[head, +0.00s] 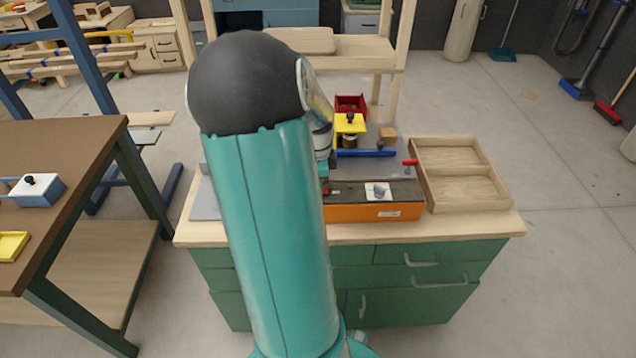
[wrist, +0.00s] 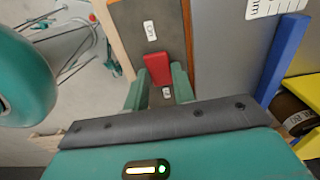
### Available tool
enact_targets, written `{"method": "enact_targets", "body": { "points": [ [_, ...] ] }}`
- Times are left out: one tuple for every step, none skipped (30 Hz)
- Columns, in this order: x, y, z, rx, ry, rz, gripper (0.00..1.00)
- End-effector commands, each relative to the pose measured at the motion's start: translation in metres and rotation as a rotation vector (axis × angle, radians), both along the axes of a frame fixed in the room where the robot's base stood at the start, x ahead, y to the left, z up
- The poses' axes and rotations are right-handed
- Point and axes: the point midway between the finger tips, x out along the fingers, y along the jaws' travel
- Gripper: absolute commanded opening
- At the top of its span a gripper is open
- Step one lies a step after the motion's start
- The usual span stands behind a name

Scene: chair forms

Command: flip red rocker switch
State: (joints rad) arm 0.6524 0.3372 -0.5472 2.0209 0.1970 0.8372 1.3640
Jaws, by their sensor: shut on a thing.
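The red rocker switch (wrist: 157,68) sits on a dark panel (wrist: 138,30) with a white "On" label (wrist: 150,31) beyond it. A second small label shows between my fingers, too small to read surely. My gripper (wrist: 160,82) has its two teal fingers on either side of the switch's near end, shut on it. In the head view the orange-sided box (head: 375,212) with a dark top stands at the bench front. My arm hides its left part and most of my gripper there.
The wooden bench (head: 470,228) also holds a divided wooden tray (head: 452,150), a blue bar (head: 366,153), a yellow block (head: 350,122) and a red bin (head: 350,103). In the wrist view the blue bar (wrist: 285,60) stands to the right. A brown table (head: 60,170) is at the left.

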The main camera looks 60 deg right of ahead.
Motion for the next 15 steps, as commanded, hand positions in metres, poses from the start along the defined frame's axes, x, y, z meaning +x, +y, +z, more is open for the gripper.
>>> {"method": "enact_targets", "body": {
  "points": [
    [-0.0001,0.0003,-0.0002,0.001,0.0,0.0,0.03],
    [0.0,0.0004,-0.0002,0.001,0.0,0.0,0.27],
    [-0.0001,0.0003,-0.0002,0.001,0.0,0.0,0.35],
    [0.0,0.0004,-0.0001,0.001,0.0,0.0,0.41],
    [0.0,0.0002,-0.0001,0.001,0.0,0.0,0.47],
    [0.0,0.0002,-0.0001,0.0,0.001,0.0,0.47],
    [0.0,0.0002,-0.0001,0.0,0.001,0.0,0.47],
    [0.0,0.0002,-0.0001,0.0,0.001,0.0,0.47],
    [0.0,0.0001,0.0,0.0,0.001,0.0,0.47],
    [0.0,0.0001,0.0,0.0,0.001,0.0,0.47],
    [0.0,0.0001,0.0,0.0,0.001,0.0,0.47],
    [0.0,0.0001,0.0,0.0,0.001,0.0,0.47],
    [0.0002,0.0001,0.0003,0.0,0.001,0.0,0.47],
    [0.0002,0.0,0.001,0.0,0.001,0.0,0.47],
    [0.0004,-0.0001,0.0026,-0.001,0.0,0.001,0.47]
  ]
}}
